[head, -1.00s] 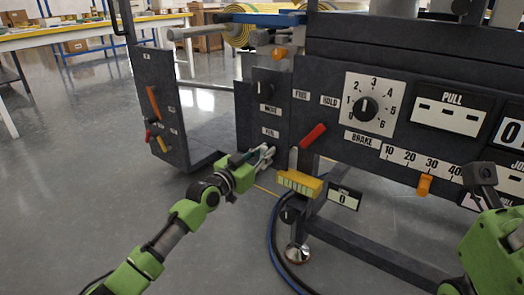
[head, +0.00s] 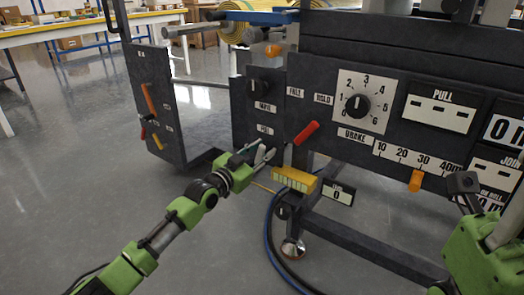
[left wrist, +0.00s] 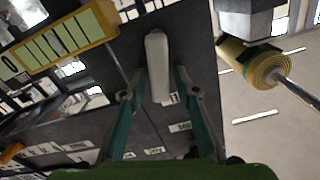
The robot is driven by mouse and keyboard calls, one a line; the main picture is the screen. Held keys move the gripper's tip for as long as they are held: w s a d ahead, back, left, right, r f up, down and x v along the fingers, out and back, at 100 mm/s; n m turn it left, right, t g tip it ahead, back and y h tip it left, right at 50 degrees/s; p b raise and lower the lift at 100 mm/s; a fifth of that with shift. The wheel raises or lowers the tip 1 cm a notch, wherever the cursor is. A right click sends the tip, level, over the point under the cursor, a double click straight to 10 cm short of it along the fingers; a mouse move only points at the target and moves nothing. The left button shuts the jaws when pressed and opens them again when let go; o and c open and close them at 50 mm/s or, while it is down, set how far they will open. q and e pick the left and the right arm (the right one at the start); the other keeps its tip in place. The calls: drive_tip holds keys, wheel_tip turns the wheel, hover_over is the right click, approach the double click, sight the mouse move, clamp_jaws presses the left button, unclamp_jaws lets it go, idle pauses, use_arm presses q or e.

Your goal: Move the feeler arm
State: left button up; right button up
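A pale rounded lever, which looks like the feeler arm (left wrist: 157,65), stands out from the dark machine panel in the left wrist view. My left gripper (left wrist: 160,90) is open, with one finger on each side of it and a visible gap on both sides. In the head view the left gripper (head: 262,156) is at the lower part of the panel, left of the red lever (head: 306,132); its fingers largely hide the pale lever there. Only green and dark parts of my right arm show at the lower right; its fingers are out of view.
A yellow scaled block (head: 295,180) sits just right of and below the left gripper; it also shows in the left wrist view (left wrist: 62,40). A dark knob (head: 258,87) is above. A numbered brake dial (head: 357,103) is to the right. Open floor lies at left.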

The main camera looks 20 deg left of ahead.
use_arm(q)
drive_tip(key=v, duration=1.2)
idle(0.5)
